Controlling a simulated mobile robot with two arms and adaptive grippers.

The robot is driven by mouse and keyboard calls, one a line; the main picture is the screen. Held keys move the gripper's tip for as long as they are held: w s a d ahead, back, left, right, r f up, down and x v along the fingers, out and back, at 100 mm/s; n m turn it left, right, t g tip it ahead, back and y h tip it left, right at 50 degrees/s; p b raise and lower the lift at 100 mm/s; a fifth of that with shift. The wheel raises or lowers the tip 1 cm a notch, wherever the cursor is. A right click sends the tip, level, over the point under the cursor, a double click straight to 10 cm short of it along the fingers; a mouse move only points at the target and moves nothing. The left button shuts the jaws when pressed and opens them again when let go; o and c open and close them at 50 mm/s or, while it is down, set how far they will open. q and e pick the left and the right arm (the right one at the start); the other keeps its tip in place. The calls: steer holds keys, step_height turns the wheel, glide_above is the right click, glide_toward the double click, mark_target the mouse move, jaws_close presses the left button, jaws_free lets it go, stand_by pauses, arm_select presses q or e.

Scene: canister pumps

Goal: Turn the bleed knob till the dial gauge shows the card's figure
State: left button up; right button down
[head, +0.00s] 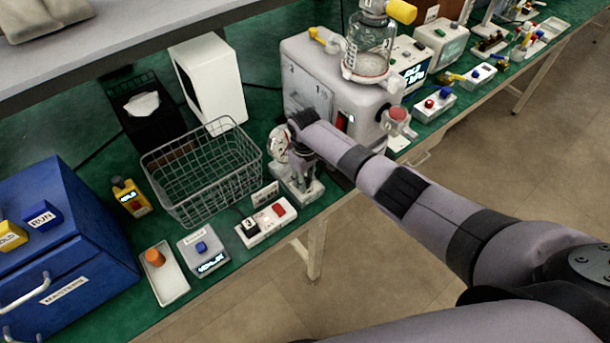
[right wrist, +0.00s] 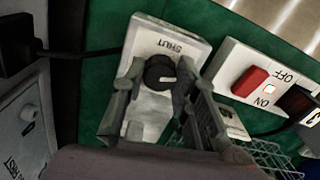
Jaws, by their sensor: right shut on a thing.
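The dial gauge (head: 279,144) stands on a pale base (head: 309,191) at the bench's front edge, beside the wire basket. My arm partly covers its face, and the reading is too small to make out. A small white card (head: 265,193) stands by the base; its figure cannot be read. The round black bleed knob (right wrist: 159,74) sits on a pale block marked SHUT in the right wrist view. My right gripper (right wrist: 160,82) is shut on the knob, one finger on each side. In the head view the right gripper (head: 302,168) reaches down over the base. My left gripper is out of view.
A switch box (head: 262,225) with a red ON/OFF rocker (right wrist: 250,82) stands close beside the base. The wire basket (head: 205,170) is to the left, and the large pump unit (head: 318,85) stands behind. Small boxes and a tray (head: 163,277) line the front edge.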

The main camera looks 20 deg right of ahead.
steer(key=shift+m+p, duration=0.7)
steer(key=shift+m, duration=1.6)
steer(key=shift+w, duration=0.1)
steer(key=c, duration=1.2)
jaws_free()
steer(key=shift+c, duration=0.2)
step_height(320, 180, up, 12)
